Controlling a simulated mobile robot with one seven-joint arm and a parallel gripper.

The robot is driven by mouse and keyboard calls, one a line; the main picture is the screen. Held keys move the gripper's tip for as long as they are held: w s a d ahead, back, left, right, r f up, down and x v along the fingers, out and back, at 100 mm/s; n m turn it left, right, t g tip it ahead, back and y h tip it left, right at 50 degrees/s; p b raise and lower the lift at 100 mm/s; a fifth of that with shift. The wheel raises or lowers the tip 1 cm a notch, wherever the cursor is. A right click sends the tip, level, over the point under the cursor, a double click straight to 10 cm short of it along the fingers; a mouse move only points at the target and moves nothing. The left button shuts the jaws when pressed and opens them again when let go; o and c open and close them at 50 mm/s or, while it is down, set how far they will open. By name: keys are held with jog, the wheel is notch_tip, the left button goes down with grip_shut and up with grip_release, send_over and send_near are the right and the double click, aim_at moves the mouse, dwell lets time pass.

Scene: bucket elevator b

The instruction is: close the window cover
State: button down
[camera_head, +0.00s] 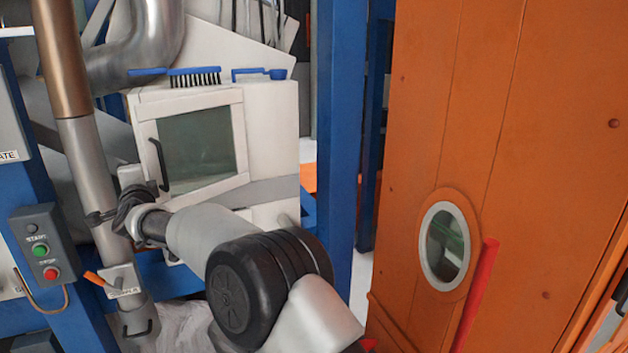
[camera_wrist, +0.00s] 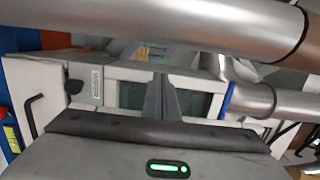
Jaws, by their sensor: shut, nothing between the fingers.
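The window cover (camera_head: 241,140) is a white frame with a dark greenish glass pane and a black bar handle (camera_head: 158,165) on its left side. It sits on the front of a white housing, looking slightly askew; I cannot tell how wide any gap is. In the wrist view the glass pane (camera_wrist: 130,95) shows behind my gripper (camera_wrist: 166,78), whose fingers are together and empty, pointing toward the cover. In the head view my wrist is left of and below the cover, near the handle; the fingertips are not clear there. Whether they touch the cover cannot be told.
A large metal pipe (camera_wrist: 170,22) crosses close above my gripper in the wrist view. A vertical pipe (camera_head: 88,165) stands left of my wrist. A blue brush (camera_head: 195,77) lies on the housing. A blue post (camera_head: 340,130) and an orange casing (camera_head: 480,130) stand right.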

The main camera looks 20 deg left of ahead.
dwell(0.7)
jog(key=b+v, duration=0.5)
jog(key=v, duration=1.2)
jog(key=w+d+f+n+g+y+b, duration=0.35)
jog(key=w+d+f+b, duration=0.2)
jog(key=d+f, duration=0.45)
jog(key=w+a, duration=0.3)
jog(key=a, duration=0.3)
jog(key=w+a+f+g+p, duration=0.1)
jog(key=w+a, duration=0.2)
jog(key=a, duration=0.4)
jog(key=shift+w+a, duration=0.25)
jog(key=shift+w, duration=0.15)
jog(key=shift+f, duration=0.1)
